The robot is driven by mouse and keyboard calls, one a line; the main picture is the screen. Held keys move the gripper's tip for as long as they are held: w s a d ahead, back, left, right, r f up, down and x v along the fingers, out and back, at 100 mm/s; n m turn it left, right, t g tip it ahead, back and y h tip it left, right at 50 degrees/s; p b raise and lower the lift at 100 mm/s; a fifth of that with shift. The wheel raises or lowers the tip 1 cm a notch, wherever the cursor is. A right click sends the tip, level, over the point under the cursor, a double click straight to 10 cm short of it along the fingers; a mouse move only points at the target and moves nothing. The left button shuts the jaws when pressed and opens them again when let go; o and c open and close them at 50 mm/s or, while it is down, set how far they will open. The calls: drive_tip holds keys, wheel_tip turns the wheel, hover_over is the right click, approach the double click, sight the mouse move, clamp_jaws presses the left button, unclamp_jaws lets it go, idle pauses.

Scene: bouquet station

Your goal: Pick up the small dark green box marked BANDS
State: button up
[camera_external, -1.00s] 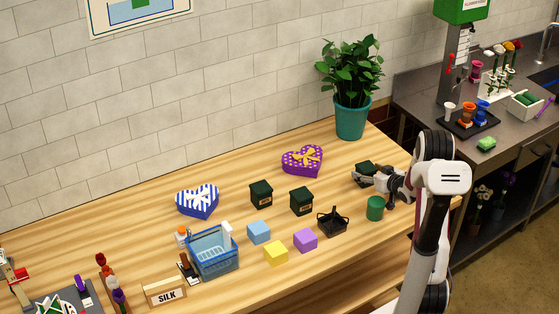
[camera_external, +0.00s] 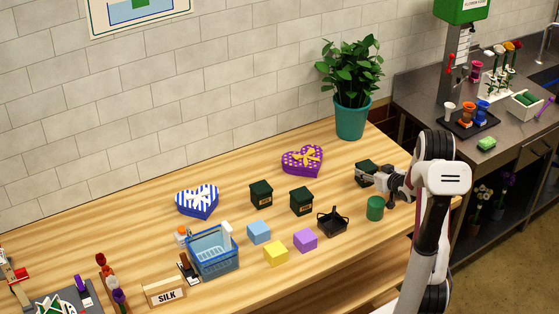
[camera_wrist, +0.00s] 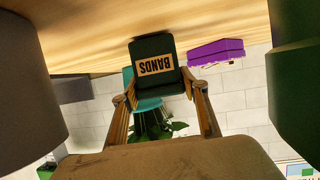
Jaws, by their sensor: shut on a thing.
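The small dark green box marked BANDS (camera_wrist: 152,63) is between my fingertips in the wrist view. Its tan label reads upside down there. In the external view the box (camera_external: 365,172) is at the right end of the wooden table, partly hidden by my gripper (camera_external: 369,178). My gripper (camera_wrist: 158,98) is shut on the box, with one finger at each side. The box appears to be at table level; I cannot tell whether it touches the tabletop.
Two similar dark boxes stand mid-table, one left (camera_external: 261,193) and one nearer (camera_external: 302,201). A green can (camera_external: 375,208) stands close in front of my gripper. A black basket (camera_external: 332,221), a purple heart box (camera_external: 302,161) and a potted plant (camera_external: 350,118) are nearby.

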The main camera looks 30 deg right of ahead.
drive_tip(key=shift+r, duration=4.8)
